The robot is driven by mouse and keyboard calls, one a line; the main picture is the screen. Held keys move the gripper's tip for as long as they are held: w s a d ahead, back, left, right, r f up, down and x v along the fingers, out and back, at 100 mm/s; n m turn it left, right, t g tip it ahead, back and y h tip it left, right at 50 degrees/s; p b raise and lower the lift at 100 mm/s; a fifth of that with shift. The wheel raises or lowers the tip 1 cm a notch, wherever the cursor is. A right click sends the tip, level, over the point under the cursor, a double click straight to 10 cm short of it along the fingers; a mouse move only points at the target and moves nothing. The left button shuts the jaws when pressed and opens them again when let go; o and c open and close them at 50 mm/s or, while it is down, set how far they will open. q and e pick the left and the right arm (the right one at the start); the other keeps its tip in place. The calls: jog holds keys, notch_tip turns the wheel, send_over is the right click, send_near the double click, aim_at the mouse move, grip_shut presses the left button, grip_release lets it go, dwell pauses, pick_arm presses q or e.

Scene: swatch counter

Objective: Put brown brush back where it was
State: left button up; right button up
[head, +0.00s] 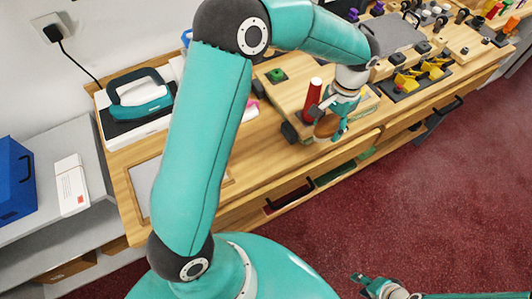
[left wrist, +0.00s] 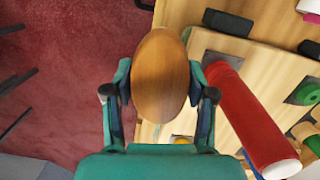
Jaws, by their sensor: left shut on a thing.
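The brown brush (head: 326,126) shows as an oval wooden back in the left wrist view (left wrist: 160,75). My left gripper (head: 334,122) is shut on it, with a finger on each side of the oval in the left wrist view (left wrist: 159,92). The brush is at the front edge of the wooden counter (head: 262,140), beside a red cylinder (head: 312,97). Its underside is hidden, and I cannot tell whether it touches the board. My right gripper (head: 362,281) is low in the head view, over the floor and away from the counter; its finger opening is too small to tell.
The red cylinder with a white end also shows in the left wrist view (left wrist: 250,115). A dark block (head: 289,132) lies left of it, and a green piece (head: 277,75) sits behind. Yellow items (head: 405,82) stand to the right. Red carpet (head: 440,170) in front is clear.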

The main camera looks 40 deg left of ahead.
pick_arm(q)
jog(key=s+a+r+m+t+y+b, duration=0.15)
jog(key=s+a+r+m+b, duration=0.75)
jog(key=m, duration=1.1)
send_over(264, 152)
notch_tip(264, 152, down, 14)
jog(key=shift+s+d+f+p, duration=0.1)
jog(key=shift+f+p, duration=0.1)
jog(key=shift+p, duration=0.1)
jog(key=shift+f+b, duration=0.3)
jog(key=shift+f, duration=1.8)
jog(key=shift+f, duration=0.2)
jog(key=o, duration=1.2)
jog(key=shift+r, duration=0.15)
